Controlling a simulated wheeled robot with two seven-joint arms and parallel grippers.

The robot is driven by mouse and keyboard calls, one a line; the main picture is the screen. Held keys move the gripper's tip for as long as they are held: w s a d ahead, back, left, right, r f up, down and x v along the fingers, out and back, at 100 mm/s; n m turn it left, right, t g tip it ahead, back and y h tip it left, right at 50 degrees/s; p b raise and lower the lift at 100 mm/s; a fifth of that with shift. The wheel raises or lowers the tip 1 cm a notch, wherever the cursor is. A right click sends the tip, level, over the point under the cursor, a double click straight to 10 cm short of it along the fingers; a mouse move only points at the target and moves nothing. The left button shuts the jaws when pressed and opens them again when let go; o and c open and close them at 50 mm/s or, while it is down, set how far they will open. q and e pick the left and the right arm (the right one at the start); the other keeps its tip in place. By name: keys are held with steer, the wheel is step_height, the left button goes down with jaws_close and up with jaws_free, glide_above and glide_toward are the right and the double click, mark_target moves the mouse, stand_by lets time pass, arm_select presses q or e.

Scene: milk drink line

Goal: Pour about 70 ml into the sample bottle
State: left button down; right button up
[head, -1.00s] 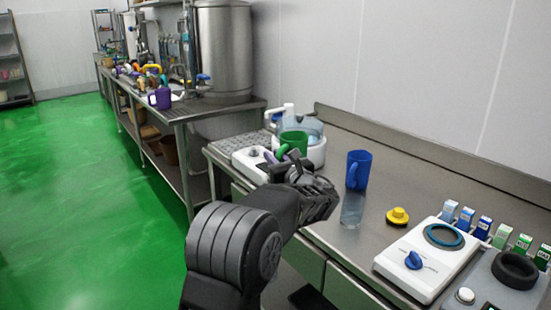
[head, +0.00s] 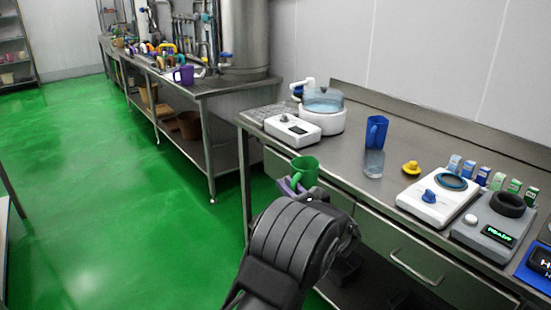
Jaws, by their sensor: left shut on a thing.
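My left gripper (head: 292,187) is shut on a green mug (head: 305,171), which it holds roughly upright in front of the bench's front edge. The mug's contents are hidden from here. A clear, bottle-like container (head: 373,164), which may be the sample bottle, stands upright on the steel bench, right of the mug and apart from it. Its fill level is too small to tell. A blue mug (head: 376,131) stands just behind it. A yellow cap-like piece (head: 411,168) lies to its right. My right gripper is out of view.
A white device with a blue knob (head: 438,201) and a grey device with a display (head: 490,228) stand at the right, before several small cartons (head: 483,175). A water-filled white appliance (head: 322,115) and a white box (head: 293,130) stand at the back left. Bare bench lies between.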

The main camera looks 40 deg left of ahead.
arm_select(q)
steer(key=s+d+f+p, duration=0.2)
steer(key=s+d+f, duration=0.2)
steer(key=d+f, duration=0.3)
steer(key=s+d+m+t+h+p, duration=0.1)
steer(key=s+d+p, duration=0.1)
steer(key=s+d, duration=0.4)
steer(key=s+d+m+t+h+p, duration=0.1)
steer(key=s+d+t+p, duration=0.1)
steer(key=s+d, duration=0.4)
steer(key=d+p, duration=0.1)
steer(key=d, duration=0.4)
steer(key=shift+d+m, duration=0.3)
steer(key=shift+m, duration=0.1)
steer(key=shift+t, duration=0.4)
